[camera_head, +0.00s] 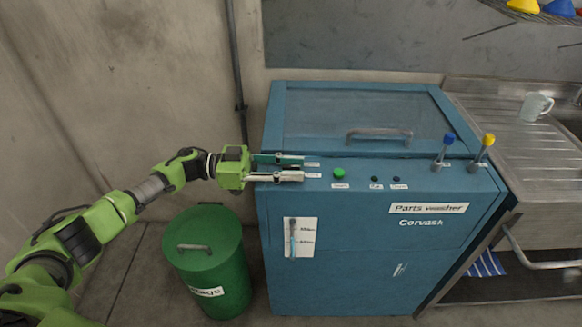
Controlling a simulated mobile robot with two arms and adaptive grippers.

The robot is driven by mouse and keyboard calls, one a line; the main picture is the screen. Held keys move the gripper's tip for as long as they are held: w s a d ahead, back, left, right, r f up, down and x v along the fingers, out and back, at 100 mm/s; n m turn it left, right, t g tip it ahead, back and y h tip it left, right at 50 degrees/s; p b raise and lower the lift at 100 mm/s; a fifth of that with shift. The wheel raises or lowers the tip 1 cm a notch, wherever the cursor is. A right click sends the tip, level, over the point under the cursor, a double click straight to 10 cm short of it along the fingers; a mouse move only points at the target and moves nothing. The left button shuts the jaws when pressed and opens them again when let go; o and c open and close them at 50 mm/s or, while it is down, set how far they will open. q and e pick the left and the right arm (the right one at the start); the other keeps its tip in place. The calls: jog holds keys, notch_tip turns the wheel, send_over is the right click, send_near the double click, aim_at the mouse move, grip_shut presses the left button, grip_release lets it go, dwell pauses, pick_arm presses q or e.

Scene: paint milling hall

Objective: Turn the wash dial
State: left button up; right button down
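The blue parts washer (345,245) stands in the middle, with a row of controls along its top front strip. A green button (339,173) and two small dark controls, one on the left (374,179) and one on the right (395,180), show with small labels that I cannot read. I cannot pick out the wash dial for sure; it may be hidden by my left gripper (303,168). That gripper is over the left end of the strip, left of the green button, pointing right. Its two fingers are apart with a gap between them. My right gripper is not in view.
A washer lid with a handle (380,132) is behind the controls. Blue (448,140) and yellow (487,141) topped levers stand at the right. A green bin (209,262) stands below my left arm. A steel sink counter (510,140) with a mug (536,106) is at right.

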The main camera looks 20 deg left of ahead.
pick_arm(q)
jog(key=shift+a, duration=0.1)
jog(key=v, duration=1.1)
jog(key=shift+s+a, duration=0.2)
jog(key=shift+a, duration=0.2)
